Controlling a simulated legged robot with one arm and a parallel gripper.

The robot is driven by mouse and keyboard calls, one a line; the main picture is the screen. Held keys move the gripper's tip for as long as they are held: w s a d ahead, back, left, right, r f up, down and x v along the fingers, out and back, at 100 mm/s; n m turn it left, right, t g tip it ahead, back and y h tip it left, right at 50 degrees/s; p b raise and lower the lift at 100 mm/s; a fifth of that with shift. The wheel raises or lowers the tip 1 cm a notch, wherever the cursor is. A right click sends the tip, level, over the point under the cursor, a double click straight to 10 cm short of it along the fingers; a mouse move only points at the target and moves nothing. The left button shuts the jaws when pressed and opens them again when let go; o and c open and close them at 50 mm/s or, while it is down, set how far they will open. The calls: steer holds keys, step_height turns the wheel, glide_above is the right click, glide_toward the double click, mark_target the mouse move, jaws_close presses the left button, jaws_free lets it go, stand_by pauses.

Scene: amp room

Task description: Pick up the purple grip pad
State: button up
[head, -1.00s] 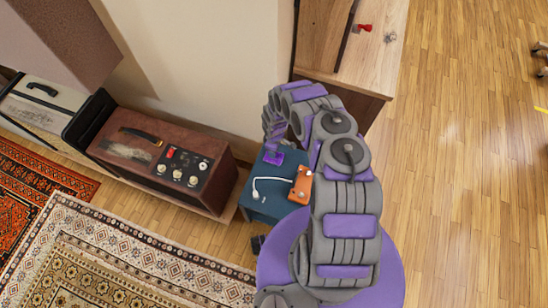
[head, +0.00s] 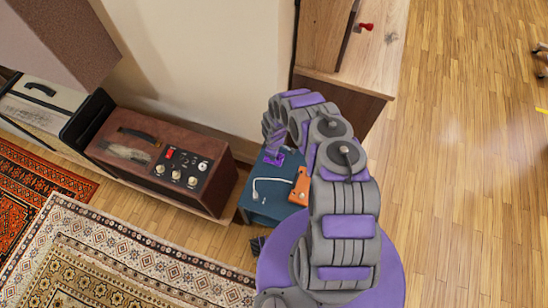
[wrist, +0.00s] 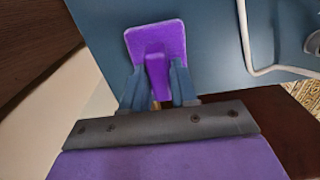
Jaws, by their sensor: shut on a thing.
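The purple grip pad (wrist: 157,40) is a flat rounded square with a raised purple rib, seen in the wrist view over the blue top of a small stand (wrist: 215,50). My gripper (wrist: 157,80) has its two blue-grey fingers on either side of the rib and is shut on it. In the head view the pad (head: 272,158) shows at the far end of the blue stand (head: 270,206), just below my arm's bend. I cannot tell whether the pad still touches the stand's top.
A white cable (head: 258,186) and an orange pedal-like box (head: 301,186) lie on the stand. A brown amplifier (head: 165,155) stands to the left on a low shelf. A wooden cabinet (head: 345,50) is behind.

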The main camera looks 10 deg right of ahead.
steer(key=shift+r, duration=0.1)
jaws_close()
step_height(320, 180, up, 10)
steer(key=p, duration=0.3)
steer(key=shift+p, duration=0.3)
